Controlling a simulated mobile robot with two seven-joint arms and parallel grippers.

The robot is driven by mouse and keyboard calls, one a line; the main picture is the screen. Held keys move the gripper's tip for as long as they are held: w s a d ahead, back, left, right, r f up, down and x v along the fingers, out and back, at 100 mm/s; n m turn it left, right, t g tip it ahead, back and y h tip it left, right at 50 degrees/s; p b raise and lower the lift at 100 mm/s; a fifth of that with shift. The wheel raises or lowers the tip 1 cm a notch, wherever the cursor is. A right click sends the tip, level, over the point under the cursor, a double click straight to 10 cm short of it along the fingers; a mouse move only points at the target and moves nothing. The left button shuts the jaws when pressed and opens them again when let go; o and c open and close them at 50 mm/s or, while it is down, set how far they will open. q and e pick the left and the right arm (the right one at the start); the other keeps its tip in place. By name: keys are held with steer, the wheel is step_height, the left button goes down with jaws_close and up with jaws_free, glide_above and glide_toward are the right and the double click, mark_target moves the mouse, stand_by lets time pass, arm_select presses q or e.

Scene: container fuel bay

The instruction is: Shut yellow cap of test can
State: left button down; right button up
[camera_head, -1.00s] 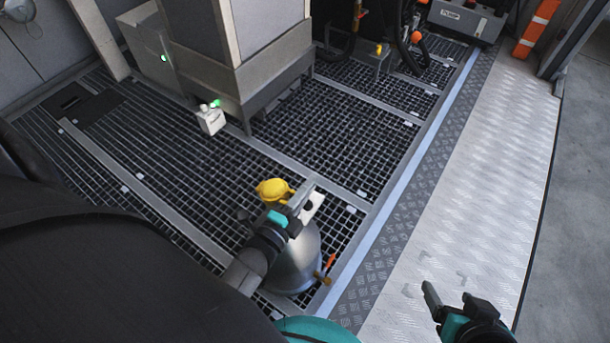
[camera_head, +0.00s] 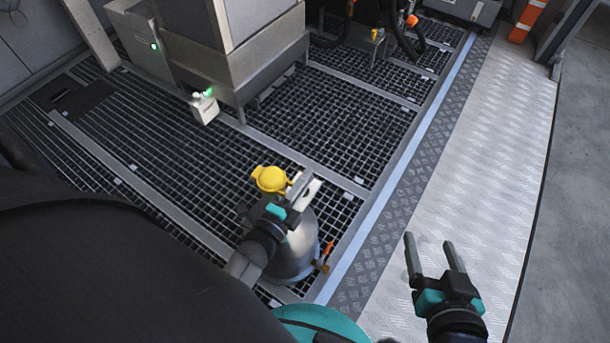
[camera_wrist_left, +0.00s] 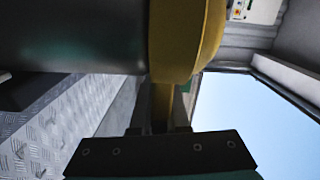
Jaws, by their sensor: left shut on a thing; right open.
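The test can (camera_head: 299,250) is a silvery metal can standing on the grating, partly hidden by my left gripper and arm. Its yellow cap (camera_head: 270,179) shows at the upper left of the can; whether it sits fully closed I cannot tell. My left gripper (camera_head: 303,187) is over the can's top, its fingers shut just right of the cap. In the left wrist view the yellow cap (camera_wrist_left: 186,40) is close up, and a narrow yellow part runs down between the fingers. My right gripper (camera_head: 435,256) is open and empty, above the metal floor plate to the right.
A brass fitting with an orange part (camera_head: 326,256) is at the can's right side. A small white box (camera_head: 204,108) with a green light stands by the grey cabinet (camera_head: 230,60).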

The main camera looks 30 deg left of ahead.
arm_select(q)
steer(key=shift+s+a+f, duration=0.1)
steer(key=shift+a+f, duration=0.1)
steer(key=shift+a, duration=0.1)
steer(key=c, duration=1.1)
jaws_free()
steer(key=shift+c, duration=0.2)
steer(key=shift+o, duration=1.1)
steer(key=shift+d, duration=0.15)
steer(key=shift+r, duration=0.1)
steer(key=s+p, duration=0.3)
steer(key=s, duration=1.2)
steer(key=shift+a+r+p, duration=0.2)
steer(key=shift+p, duration=0.1)
arm_select(e)
steer(key=s+d+g+h, duration=0.3)
steer(key=s+d+g, duration=0.2)
steer(key=d+g, duration=0.1)
steer(key=shift+d, duration=0.7)
